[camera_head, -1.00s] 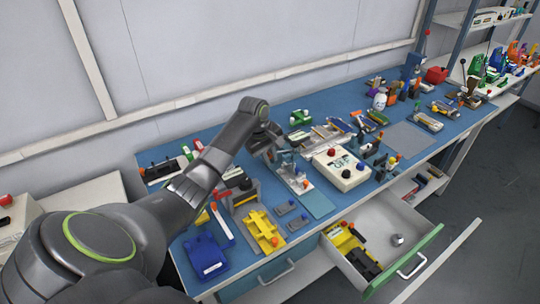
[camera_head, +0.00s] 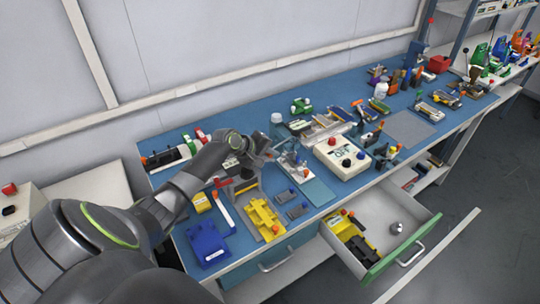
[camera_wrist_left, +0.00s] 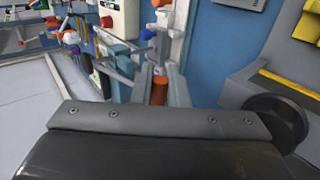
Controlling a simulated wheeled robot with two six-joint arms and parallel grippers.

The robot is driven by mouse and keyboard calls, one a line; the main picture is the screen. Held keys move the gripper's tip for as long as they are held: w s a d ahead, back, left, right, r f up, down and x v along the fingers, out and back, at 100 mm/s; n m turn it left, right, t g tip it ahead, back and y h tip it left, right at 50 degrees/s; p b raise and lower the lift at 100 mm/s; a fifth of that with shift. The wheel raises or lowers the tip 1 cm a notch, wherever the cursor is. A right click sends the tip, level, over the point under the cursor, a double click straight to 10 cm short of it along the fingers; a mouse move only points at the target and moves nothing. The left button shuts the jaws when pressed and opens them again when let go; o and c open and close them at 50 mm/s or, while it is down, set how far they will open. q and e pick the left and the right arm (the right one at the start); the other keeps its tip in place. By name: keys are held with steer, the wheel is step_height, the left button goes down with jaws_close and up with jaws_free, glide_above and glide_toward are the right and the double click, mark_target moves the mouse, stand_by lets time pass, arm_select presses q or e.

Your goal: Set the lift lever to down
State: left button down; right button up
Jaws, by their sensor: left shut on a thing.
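My left gripper (camera_head: 266,155) is over the middle of the blue bench, at a small grey fixture (camera_head: 292,160). In the left wrist view its two grey fingers (camera_wrist_left: 160,86) are shut on an orange-red cylindrical handle (camera_wrist_left: 160,93), which looks like the lift lever's grip. The handle sits between the fingertips, and its lower end is hidden by the gripper body. In the head view the gripper hides the handle, so I cannot tell the lever's angle there. My right gripper is in neither view.
A cream control box (camera_head: 341,158) with a red and a dark knob stands right of the fixture. A yellow fixture (camera_head: 264,219) and a blue bin (camera_head: 206,243) are nearer the front. An open drawer (camera_head: 400,236) juts out at the front right.

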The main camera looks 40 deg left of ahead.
arm_select(q)
steer(key=shift+f, duration=0.15)
stand_by(0.3)
steer(key=c, duration=1.5)
jaws_free()
steer(key=shift+s, duration=0.1)
steer(key=b+v, duration=0.1)
steer(key=v, duration=1.6)
steer(key=shift+s+a, duration=0.1)
steer(key=shift+a, duration=0.05)
